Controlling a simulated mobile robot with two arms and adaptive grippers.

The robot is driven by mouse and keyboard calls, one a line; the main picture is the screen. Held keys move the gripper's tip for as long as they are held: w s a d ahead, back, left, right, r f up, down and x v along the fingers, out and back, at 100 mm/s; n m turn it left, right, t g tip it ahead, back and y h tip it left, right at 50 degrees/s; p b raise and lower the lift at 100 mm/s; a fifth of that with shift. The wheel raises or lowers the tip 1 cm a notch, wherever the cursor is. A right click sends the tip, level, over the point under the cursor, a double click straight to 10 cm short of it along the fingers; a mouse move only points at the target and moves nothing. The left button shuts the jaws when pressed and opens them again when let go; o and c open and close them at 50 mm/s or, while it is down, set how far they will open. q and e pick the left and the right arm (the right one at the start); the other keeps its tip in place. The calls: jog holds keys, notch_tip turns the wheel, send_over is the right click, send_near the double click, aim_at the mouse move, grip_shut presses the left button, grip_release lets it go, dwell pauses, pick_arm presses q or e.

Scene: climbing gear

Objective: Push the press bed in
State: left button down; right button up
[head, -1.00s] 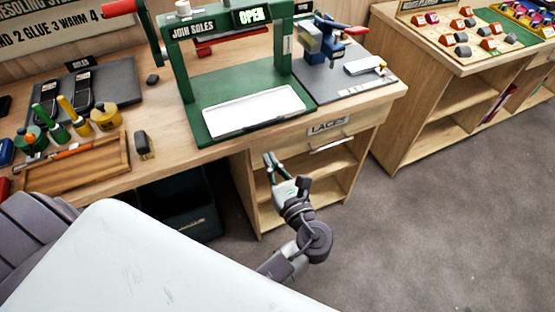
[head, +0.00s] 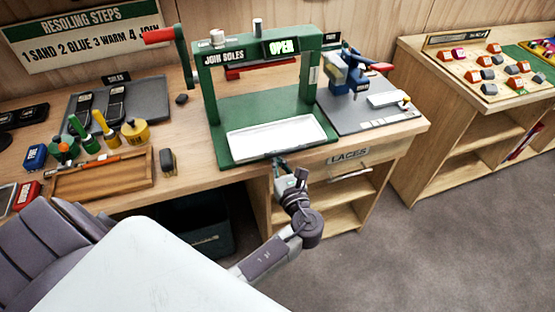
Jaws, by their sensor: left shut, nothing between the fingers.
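The press bed (head: 283,138) is a white, shallow rectangular tray. It lies on the green base of the press (head: 213,100), toward the front, and sticks out ahead of the upright frame. A sign on the press frame reads OPEN. My left gripper (head: 278,162) is shut and empty. Its fingertips are just in front of the bed's front edge, by the table's front edge; whether they touch the bed I cannot tell. My right gripper is not in view.
The press's red-handled lever (head: 160,36) stands at its left. A blue clamp tool (head: 350,75) on a grey mat is to the right. A wooden tray (head: 100,176) and glue pots are to the left. The LACES drawer (head: 347,155) is below the table top.

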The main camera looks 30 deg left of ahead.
aim_at(263, 127)
pick_arm(q)
jog(key=x, duration=0.8)
jog(key=shift+p, duration=0.35)
jog(key=shift+f, duration=0.1)
